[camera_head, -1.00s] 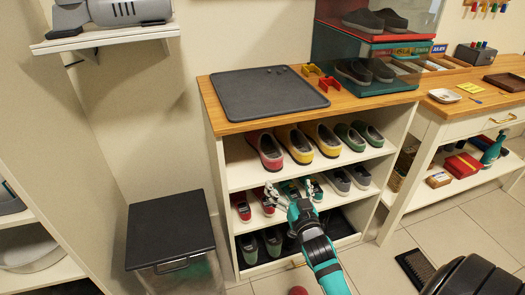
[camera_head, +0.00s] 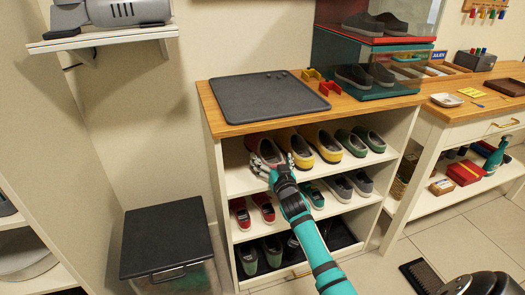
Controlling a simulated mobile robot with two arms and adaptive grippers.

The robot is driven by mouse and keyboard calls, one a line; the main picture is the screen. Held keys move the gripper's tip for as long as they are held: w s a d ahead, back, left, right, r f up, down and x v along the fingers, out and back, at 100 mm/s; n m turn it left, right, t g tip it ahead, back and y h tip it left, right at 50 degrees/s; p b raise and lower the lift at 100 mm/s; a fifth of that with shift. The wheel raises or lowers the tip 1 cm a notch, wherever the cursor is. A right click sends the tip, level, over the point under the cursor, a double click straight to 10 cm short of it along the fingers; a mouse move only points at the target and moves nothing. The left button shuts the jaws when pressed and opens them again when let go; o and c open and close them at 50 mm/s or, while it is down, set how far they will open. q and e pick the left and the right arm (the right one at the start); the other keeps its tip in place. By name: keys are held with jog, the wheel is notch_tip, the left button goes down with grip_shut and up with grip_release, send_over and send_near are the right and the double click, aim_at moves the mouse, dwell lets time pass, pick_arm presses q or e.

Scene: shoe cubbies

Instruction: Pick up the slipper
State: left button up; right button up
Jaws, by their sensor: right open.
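A shoe rack (camera_head: 214,170) holds several pairs of slippers, and the frames do not mark one as the task's slipper. On its top shelf stand a red slipper (camera_head: 268,148), a yellow slipper (camera_head: 302,150) and green slippers (camera_head: 352,141). My right gripper (camera_head: 271,161) is open at the front of the top shelf, by the toe of the red slipper. Its fingers spread to either side and partly cover the red slipper. Whether they touch it I cannot tell. My left gripper is not in view.
The middle shelf holds red shoes (camera_head: 240,213) and grey shoes (camera_head: 340,188); the bottom shelf holds dark green ones (camera_head: 248,257). A black-lidded bin (camera_head: 165,238) stands left of the rack. A grey mat (camera_head: 265,97) lies on top. A brush mat (camera_head: 422,277) lies on the floor.

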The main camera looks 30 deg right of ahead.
jog(key=shift+x, duration=0.85)
jog(key=shift+c, duration=0.4)
jog(key=c, duration=1.2)
jog(key=shift+c, duration=0.2)
